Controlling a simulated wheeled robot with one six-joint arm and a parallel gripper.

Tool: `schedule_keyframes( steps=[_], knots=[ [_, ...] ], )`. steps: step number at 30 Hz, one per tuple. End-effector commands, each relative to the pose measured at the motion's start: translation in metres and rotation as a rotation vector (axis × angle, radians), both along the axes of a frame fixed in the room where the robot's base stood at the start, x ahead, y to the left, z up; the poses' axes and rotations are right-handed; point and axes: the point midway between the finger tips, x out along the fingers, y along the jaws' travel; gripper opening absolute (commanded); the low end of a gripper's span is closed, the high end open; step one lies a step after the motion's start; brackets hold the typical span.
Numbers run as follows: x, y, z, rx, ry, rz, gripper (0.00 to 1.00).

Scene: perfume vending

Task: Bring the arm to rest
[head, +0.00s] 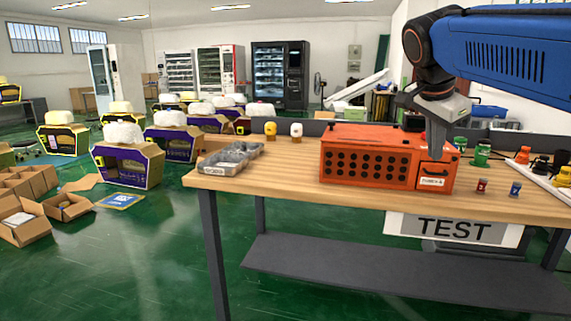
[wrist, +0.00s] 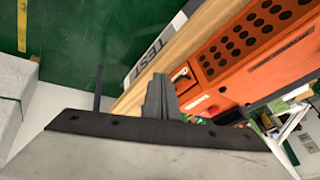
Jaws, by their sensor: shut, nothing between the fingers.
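My gripper (head: 437,150) hangs pointing down at the right front end of an orange box on the wooden table in the head view. In the wrist view my gripper (wrist: 160,84) has its fingers together and holds nothing. The orange box (head: 330,143) has rows of dark round holes and a small labelled drawer front (head: 432,181); the box also shows in the wrist view (wrist: 212,88). From these views I cannot tell whether the fingers touch the box. My blue arm reaches in from the upper right.
Green and black items stand at the right. Open cartons (head: 65,206) lie on the floor.

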Motion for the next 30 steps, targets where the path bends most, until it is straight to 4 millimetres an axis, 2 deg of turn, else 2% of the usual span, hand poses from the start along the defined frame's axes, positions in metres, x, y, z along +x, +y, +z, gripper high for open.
schedule_keyframes(
  steps=[1,8,15,21,25,30],
  knots=[
    [-0.017,0.003,-0.017,-0.007,0.028,0.08,0.0],
    [-0.082,0.021,-0.099,-0.045,0.132,0.479,0.0],
    [-0.151,0.042,-0.192,-0.102,0.189,0.876,0.0],
    [-0.198,0.057,-0.261,-0.16,0.201,1.142,0.0],
    [-0.215,0.063,-0.289,-0.187,0.201,1.243,0.0],
    [-0.222,0.066,-0.301,-0.204,0.2,1.289,0.0]
  ],
)
